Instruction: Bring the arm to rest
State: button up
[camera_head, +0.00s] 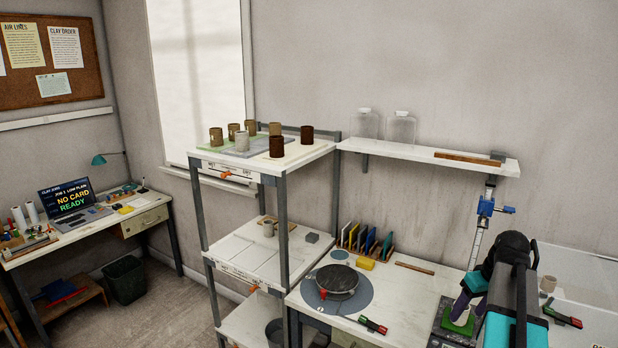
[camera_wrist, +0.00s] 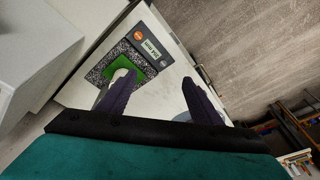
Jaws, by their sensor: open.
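My arm (camera_head: 515,285) reaches down over the right part of the bench in the head view. My gripper (camera_wrist: 155,88) shows in the wrist view with its two dark purple fingers spread apart and nothing between them. In the head view the gripper is partly hidden by my arm, above a dark speckled plate with a green pad (camera_head: 457,327). The plate also shows in the wrist view with its green pad (camera_wrist: 121,72), partly behind the left finger. I cannot tell the exact gap between fingers and plate.
A turntable (camera_head: 338,281) and a rack of coloured cards (camera_head: 366,240) stand on the bench left of my arm. A blue clamp on a post (camera_head: 487,207) stands close behind my arm. A wall shelf (camera_head: 430,153) hangs above. A shelf rack (camera_head: 285,215) holds several cups.

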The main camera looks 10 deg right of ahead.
jog(key=w+a+f+g, duration=0.1)
jog(key=w+a+f, duration=0.1)
jog(key=a+f, duration=0.7)
jog(key=w+a+f+g, duration=0.1)
jog(key=w+a+f, duration=0.1)
jog(key=a+f, duration=0.8)
jog(key=s+a+f, duration=0.3)
jog(key=a+f, duration=0.2)
jog(key=a, duration=0.4)
jog(key=s+a+f, duration=0.3)
jog(key=a+f, duration=0.2)
jog(key=a, duration=0.5)
jog(key=s+f+g+b, duration=0.6)
jog(key=s+f+b, duration=0.4)
jog(key=s+f, duration=1.6)
notch_tip(320, 180, down, 2)
jog(key=shift+d+f+g+h, duration=0.1)
jog(key=shift+d+g+h, duration=0.2)
jog(key=shift+h, duration=0.1)
